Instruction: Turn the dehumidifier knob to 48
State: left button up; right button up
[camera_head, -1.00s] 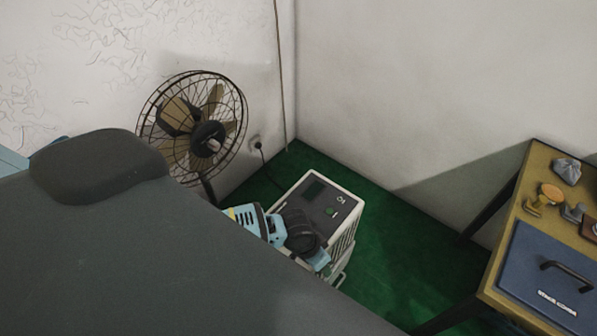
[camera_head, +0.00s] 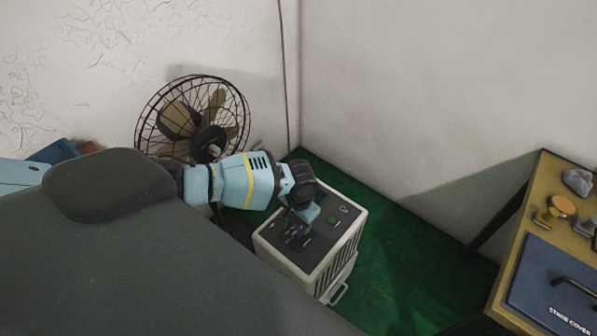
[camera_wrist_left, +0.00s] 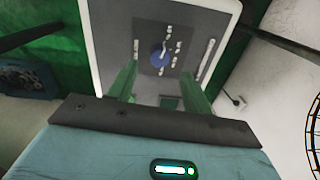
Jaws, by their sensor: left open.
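The dehumidifier (camera_head: 348,232) is a pale box with a dark top panel, standing on the green floor in the corner. In the left wrist view its blue round knob (camera_wrist_left: 161,57) sits on the grey panel (camera_wrist_left: 183,60), with small white marks around it. My left gripper (camera_head: 303,222) points down over the panel in the head view. In the wrist view its two fingers (camera_wrist_left: 158,78) are apart and empty, and the knob shows beyond their tips, roughly between them. In the head view the hand covers part of the panel. My right gripper is not in view.
A caged fan (camera_head: 193,115) stands behind my left arm, by the wall. Green floor (camera_head: 400,270) is clear between dehumidifier and table. A wall socket (camera_wrist_left: 238,101) shows in the wrist view.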

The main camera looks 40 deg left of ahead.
aim_at(298, 231)
pick_arm(q)
notch_tip(298, 231, down, 4)
jog(key=shift+f+b, duration=0.1)
jog(key=shift+b, duration=0.3)
jog(key=shift+f, duration=0.45)
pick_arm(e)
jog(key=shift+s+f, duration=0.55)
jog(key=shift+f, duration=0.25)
pick_arm(q)
jog(key=c, duration=1)
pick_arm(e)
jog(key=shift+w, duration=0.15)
